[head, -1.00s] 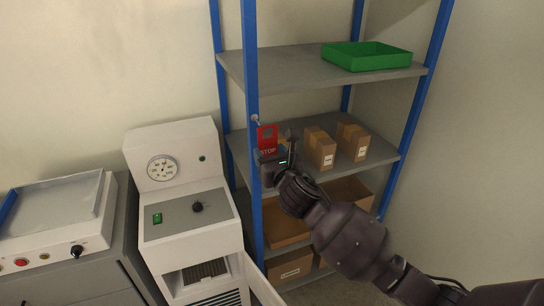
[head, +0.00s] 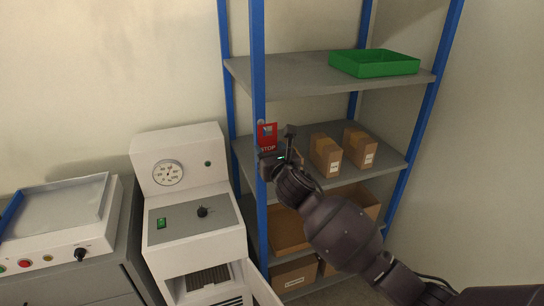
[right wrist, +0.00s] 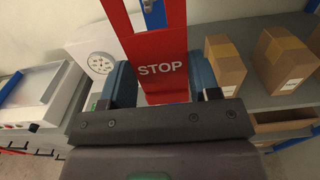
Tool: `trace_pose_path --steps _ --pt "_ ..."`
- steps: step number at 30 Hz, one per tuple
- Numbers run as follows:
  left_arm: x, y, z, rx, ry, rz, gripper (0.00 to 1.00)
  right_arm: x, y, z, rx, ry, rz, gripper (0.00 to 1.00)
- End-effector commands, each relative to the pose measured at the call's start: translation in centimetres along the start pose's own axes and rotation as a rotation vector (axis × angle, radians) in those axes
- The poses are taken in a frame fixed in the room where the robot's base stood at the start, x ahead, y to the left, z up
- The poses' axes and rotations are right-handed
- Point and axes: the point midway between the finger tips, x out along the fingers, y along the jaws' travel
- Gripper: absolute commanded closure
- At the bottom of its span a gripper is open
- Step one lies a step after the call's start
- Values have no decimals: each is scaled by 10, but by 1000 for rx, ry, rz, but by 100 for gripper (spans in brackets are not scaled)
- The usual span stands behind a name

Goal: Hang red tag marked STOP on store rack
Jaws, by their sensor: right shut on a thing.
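The red tag marked STOP (head: 267,136) is upright in front of the rack's near left blue post. In the right wrist view the tag (right wrist: 160,55) stands between the two fingers, with a slot near its top through which blue shows. My right gripper (head: 270,157) is shut on the tag's lower part. The store rack (head: 259,60) has blue posts and grey shelves. A small peg or hook (head: 261,122) shows on the post at the tag's top edge; I cannot tell whether the tag is around it. My left gripper is not in view.
A green tray (head: 375,64) sits on the top shelf. Cardboard boxes (head: 326,155) stand on the middle shelf close to my right gripper, with more below. A white machine with a dial (head: 180,165) stands left of the rack.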

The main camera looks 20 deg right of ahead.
Motion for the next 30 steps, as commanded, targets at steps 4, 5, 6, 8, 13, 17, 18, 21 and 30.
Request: trace_pose_path --steps 4,5,6,8,13,17,18,21,30 --pt "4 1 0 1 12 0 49 8 0 -1 0 -2 0 66" --pt "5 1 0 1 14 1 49 9 0 -2 0 -2 0 66" --pt "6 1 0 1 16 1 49 11 0 -2 0 -2 -1 66" --pt "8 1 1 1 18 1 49 14 0 -2 1 -1 -1 66" --pt "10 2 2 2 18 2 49 21 0 -4 -1 0 0 66" --pt "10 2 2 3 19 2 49 26 0 -6 -2 1 -1 66" --pt "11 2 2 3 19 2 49 27 0 -7 -1 0 -1 66" --pt "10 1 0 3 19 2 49 29 0 -8 -2 1 0 66" --pt "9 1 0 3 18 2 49 30 0 -10 -1 0 -1 66"
